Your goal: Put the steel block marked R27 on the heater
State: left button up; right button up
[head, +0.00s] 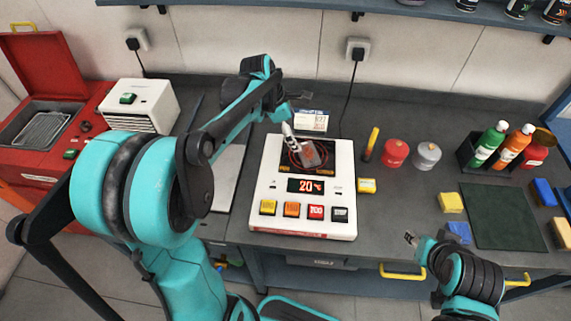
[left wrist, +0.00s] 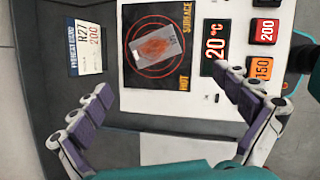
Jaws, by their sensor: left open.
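The white heater (head: 345,208) stands mid-bench with a black plate marked HOT SURFACE and a display reading 20 °C. It also shows in the left wrist view (left wrist: 150,101). A grey steel block (head: 314,153) lies flat on the heater's plate, inside the red rings; in the left wrist view it (left wrist: 155,46) looks slightly turned, its marking too small to read. My left gripper (head: 291,138) is open and empty above the heater; its spread fingers show in the left wrist view (left wrist: 163,80), apart from the block. My right gripper (head: 411,239) is at the bench's front edge, its jaws unclear.
A preheat card (head: 311,121) reading R27 and 200 stands behind the heater. The heater has yellow, orange, red and black buttons along its front. A yellow block (head: 367,186), marker (head: 371,143) and red canister (head: 395,153) stand to its right. A white unit (head: 141,104) stands left.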

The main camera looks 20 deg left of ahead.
pick_arm(q)
jog(key=s+d+m+t+y, duration=0.1)
jog(key=s+d+m+t, duration=0.1)
jog(key=s+m, duration=0.8)
jog(key=s+d+m+t+y, duration=0.2)
jog(key=s+m, duration=0.8)
jog(key=m, duration=0.3)
jog(key=shift+s+m, duration=0.3)
jog(key=shift+s, duration=0.05)
jog(key=shift+r, duration=0.1)
